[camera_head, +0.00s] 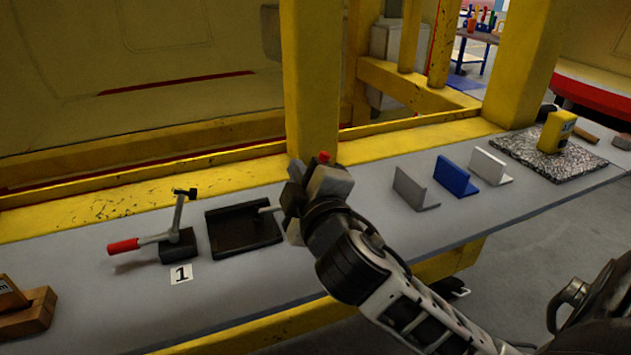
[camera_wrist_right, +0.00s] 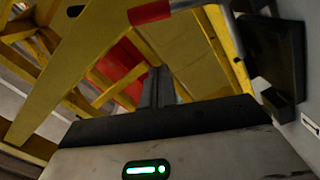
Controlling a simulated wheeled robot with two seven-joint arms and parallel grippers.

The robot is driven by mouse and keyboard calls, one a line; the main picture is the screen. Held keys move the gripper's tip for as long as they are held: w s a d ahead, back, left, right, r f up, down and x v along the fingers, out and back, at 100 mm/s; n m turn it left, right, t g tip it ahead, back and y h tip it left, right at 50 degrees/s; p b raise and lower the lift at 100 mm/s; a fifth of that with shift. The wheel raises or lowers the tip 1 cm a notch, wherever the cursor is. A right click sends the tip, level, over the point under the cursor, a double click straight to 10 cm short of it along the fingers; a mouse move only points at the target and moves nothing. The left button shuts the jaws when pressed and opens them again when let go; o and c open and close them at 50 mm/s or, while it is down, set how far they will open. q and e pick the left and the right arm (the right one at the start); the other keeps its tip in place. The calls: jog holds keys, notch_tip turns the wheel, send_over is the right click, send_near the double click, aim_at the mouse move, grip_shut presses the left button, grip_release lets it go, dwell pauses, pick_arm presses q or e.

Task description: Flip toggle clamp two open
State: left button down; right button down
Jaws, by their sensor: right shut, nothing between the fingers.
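Toggle clamp two is mostly hidden behind my right gripper (camera_head: 297,188) in the head view. Its red handle tip (camera_head: 323,157) shows just above the gripper, and a thin grey rod (camera_head: 270,209) sticks out to the left. In the right wrist view, a red handle (camera_wrist_right: 150,12) with a grey lever crosses the top, beyond the shut, empty fingers (camera_wrist_right: 158,88). I cannot tell whether the gripper touches it. Toggle clamp one (camera_head: 178,240), with a red handle, stands at the left behind the label "1". My left gripper is not in view.
A black tray (camera_head: 238,249) lies between the clamps on the grey table (camera_head: 110,300). Grey, blue (camera_head: 456,178) and white angled brackets stand right of my gripper. A yellow device (camera_head: 555,132) sits on a speckled plate farther right. A yellow post (camera_head: 312,80) rises behind the gripper.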

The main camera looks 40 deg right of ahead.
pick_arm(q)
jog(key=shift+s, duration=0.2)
pick_arm(e)
jog(key=d, duration=0.1)
jog(key=w+d+f, duration=0.1)
jog(key=d, duration=0.2)
jog(key=shift+w+f, duration=0.2)
jog(key=shift+f, duration=0.15)
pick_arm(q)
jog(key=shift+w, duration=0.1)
